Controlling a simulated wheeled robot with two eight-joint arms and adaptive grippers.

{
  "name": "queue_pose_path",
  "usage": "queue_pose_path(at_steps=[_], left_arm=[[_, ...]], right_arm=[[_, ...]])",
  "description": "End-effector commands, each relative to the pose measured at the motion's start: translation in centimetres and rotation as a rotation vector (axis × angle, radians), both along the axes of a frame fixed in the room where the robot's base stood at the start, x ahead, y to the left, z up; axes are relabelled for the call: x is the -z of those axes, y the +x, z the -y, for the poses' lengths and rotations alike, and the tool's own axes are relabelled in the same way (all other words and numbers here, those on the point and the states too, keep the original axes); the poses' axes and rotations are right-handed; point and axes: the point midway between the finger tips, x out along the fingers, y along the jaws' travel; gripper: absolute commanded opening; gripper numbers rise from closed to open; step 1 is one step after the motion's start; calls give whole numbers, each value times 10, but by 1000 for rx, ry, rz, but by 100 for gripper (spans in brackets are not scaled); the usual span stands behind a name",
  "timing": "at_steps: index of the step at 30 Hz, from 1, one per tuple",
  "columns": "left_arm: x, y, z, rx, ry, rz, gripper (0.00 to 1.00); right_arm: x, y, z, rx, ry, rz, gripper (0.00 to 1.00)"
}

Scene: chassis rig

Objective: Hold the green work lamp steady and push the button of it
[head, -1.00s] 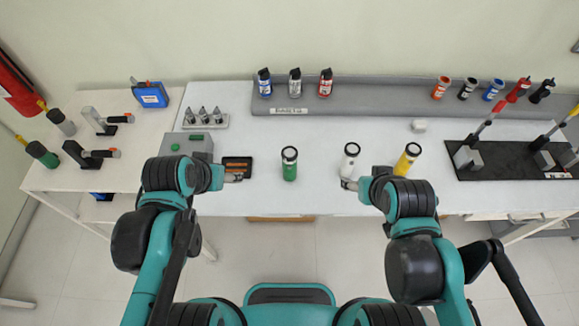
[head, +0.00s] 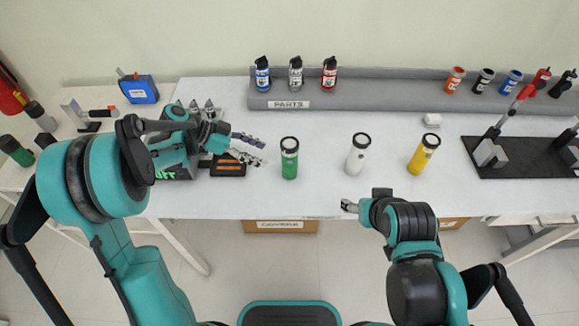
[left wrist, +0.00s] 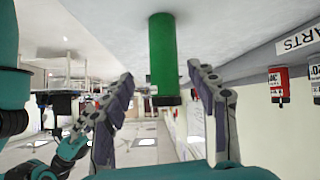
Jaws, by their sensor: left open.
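The green work lamp (head: 289,163) stands upright on the white table, its black-rimmed round end facing up. Its green body also shows in the left wrist view (left wrist: 162,52), beyond and between the spread fingertips. My left gripper (head: 263,151) is open and empty, just left of the lamp, with its fingers pointing at it and a small gap visible. It also shows in the left wrist view (left wrist: 161,78). My right gripper (head: 348,206) is at the table's front edge, below the white lamp; its jaws are too small to read. No button can be made out on the lamp.
A white lamp (head: 358,154) and a yellow lamp (head: 423,154) stand to the right of the green one. A black tray (head: 228,167) lies under my left gripper. A grey parts shelf (head: 380,97) runs along the back.

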Motion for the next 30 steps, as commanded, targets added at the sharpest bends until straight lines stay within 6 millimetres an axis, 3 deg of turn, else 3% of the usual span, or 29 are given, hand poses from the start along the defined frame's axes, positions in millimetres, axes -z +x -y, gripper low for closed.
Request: queue_pose_path(at_steps=[1,3,11,30], left_arm=[[17,5,-2,35,-28,30,58],[27,9,-3,80,-63,69,58],[43,13,-1,150,-118,137,58],[85,12,72,150,-116,137,58]], right_arm=[[10,0,0,0,0,0,66],[15,0,0,0,0,0,66],[22,0,0,0,0,0,66],[49,0,0,0,0,0,66]])
